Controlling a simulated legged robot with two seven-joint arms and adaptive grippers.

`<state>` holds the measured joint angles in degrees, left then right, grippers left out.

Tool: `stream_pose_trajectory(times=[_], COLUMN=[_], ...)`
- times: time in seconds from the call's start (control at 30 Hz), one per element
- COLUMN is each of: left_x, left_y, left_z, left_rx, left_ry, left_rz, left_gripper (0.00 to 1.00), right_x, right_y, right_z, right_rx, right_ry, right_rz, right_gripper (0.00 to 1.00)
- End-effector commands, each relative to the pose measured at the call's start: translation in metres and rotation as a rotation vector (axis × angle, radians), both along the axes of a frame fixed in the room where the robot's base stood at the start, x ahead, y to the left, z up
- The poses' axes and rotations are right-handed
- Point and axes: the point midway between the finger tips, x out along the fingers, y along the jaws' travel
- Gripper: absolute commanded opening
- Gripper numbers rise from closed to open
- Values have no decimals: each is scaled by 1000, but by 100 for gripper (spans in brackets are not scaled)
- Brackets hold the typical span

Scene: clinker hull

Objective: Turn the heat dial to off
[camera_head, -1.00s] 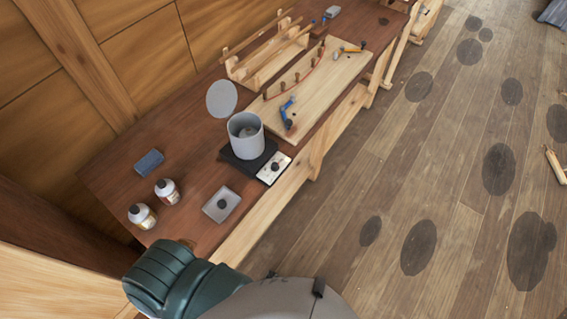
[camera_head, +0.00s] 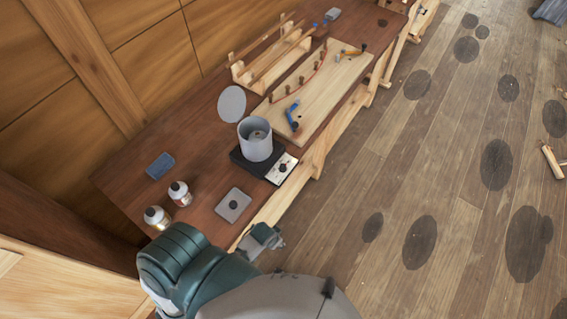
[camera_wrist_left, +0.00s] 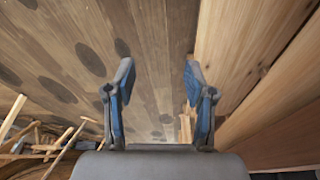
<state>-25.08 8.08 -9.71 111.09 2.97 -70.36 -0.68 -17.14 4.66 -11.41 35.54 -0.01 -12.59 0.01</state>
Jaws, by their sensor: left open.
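The heat dial is a small dark knob (camera_head: 283,168) on the pale front panel (camera_head: 290,159) of a black heater (camera_head: 239,158). A grey open pot (camera_head: 257,146) stands on the heater. My left gripper (camera_head: 274,241) is beside the bench's front edge, nearer to me than the dial and apart from it. In the left wrist view my left gripper (camera_wrist_left: 158,80) has its two blue-padded fingers spread with nothing between them. The dial is not in the left wrist view. My right gripper is in neither view.
A grey plate with a dark knob (camera_head: 233,205) and two bottles (camera_head: 179,193) (camera_head: 157,217) stand near my arm. A blue block (camera_head: 160,165), a round grey lid (camera_head: 232,103) and a pegged board (camera_head: 335,85) are also on the bench (camera_head: 205,135). Open floor (camera_head: 400,180) lies right.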

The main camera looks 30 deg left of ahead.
Motion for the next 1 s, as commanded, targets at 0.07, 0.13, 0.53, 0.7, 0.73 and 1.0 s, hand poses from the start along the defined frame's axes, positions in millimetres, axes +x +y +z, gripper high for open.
stream_pose_trajectory(times=[0.07,0.13,0.53,0.7,0.73,1.0], left_x=[17,34,119,173,183,229], left_y=[-5,-13,-23,16,26,98], left_z=[45,86,177,215,224,294], left_rx=[-12,-28,1,77,90,129], left_ry=[-26,-42,12,97,116,217], left_rz=[-34,-91,-478,-595,-605,-601], left_gripper=[54,54,54,54,54,54], right_x=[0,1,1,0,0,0], right_y=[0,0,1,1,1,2], right_z=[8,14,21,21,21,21], right_rx=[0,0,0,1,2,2], right_ry=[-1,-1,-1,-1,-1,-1], right_rz=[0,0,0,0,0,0], right_gripper=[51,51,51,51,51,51])
